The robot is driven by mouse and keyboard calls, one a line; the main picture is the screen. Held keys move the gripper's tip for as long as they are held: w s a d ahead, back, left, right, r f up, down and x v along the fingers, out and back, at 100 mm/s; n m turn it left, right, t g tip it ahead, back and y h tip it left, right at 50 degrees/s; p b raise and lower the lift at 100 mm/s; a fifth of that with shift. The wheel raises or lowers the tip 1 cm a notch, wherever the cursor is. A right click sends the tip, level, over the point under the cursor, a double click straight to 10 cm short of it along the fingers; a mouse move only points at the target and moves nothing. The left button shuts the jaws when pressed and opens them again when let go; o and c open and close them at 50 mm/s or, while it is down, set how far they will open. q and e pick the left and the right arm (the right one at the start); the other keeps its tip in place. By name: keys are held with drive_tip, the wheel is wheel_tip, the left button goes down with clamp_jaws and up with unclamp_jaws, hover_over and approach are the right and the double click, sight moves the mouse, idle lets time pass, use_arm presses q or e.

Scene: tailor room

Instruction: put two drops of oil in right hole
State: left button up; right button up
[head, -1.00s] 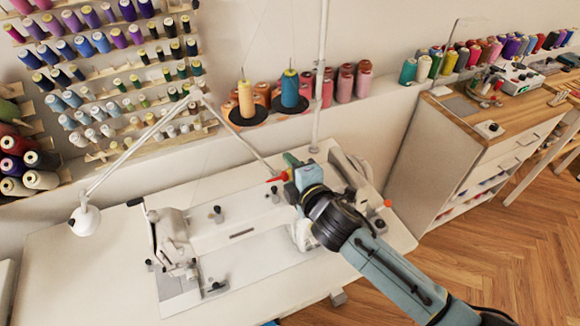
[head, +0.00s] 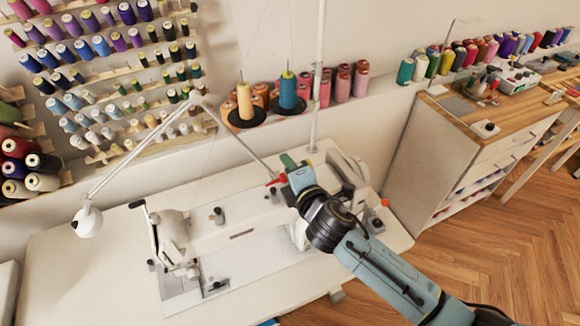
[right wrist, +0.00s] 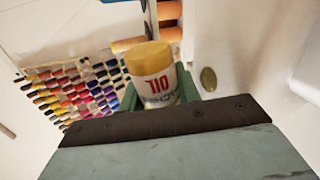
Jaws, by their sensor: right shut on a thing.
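My right gripper (head: 284,172) is over the back right part of the white sewing machine (head: 215,236). In the right wrist view it is shut on an oil bottle (right wrist: 153,76), which has a yellow end and a pale label reading OIL in red. The green fingers (right wrist: 129,97) are on either side of it. In the head view a small red part (head: 276,181), likely of the bottle, shows beside the fingers; the gripper hides most of the rest. I cannot make out the right hole or any oil drops. My left gripper is not in view.
The machine sits in a white table (head: 75,265). A white lamp (head: 88,220) stands at the left. A thin pole (head: 318,75) and thread cones (head: 245,100) are behind the gripper. A wooden cabinet (head: 440,150) is at the right.

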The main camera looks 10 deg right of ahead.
drive_tip(key=shift+r+n+p, duration=0.15)
drive_tip(key=shift+n+p, duration=0.15)
drive_tip(key=shift+n, duration=0.3)
idle(1.1)
drive_tip(key=m, duration=0.3)
drive_tip(key=shift+f+y, duration=0.4)
